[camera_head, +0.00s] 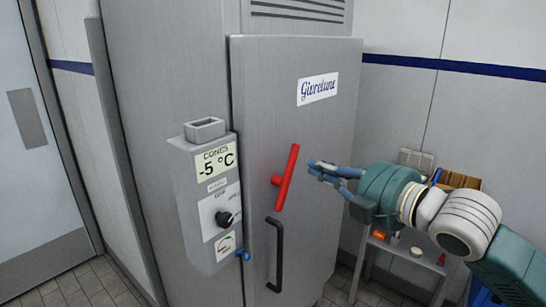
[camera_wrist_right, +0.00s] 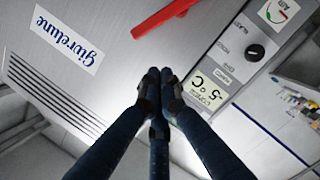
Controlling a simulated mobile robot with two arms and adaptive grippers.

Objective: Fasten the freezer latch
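The freezer door (camera_head: 260,120) is grey and looks closed. The red latch bar (camera_head: 288,178) is on the door, steeply tilted with its top end leaning right; a short red stub sticks out on its left. It also shows at the top of the right wrist view (camera_wrist_right: 165,16). My right gripper (camera_head: 312,169) is just right of the bar's upper half, pointing left. In the right wrist view its dark fingertips (camera_wrist_right: 160,76) come together with nothing between them, apart from the bar. My left gripper is not in view.
A control box (camera_head: 205,200) showing -5 °C juts out left of the door. A black door handle (camera_head: 279,258) is below the latch. A shelf (camera_head: 400,250) with small items and a wooden crate (camera_head: 458,180) stand at the right, near my right arm.

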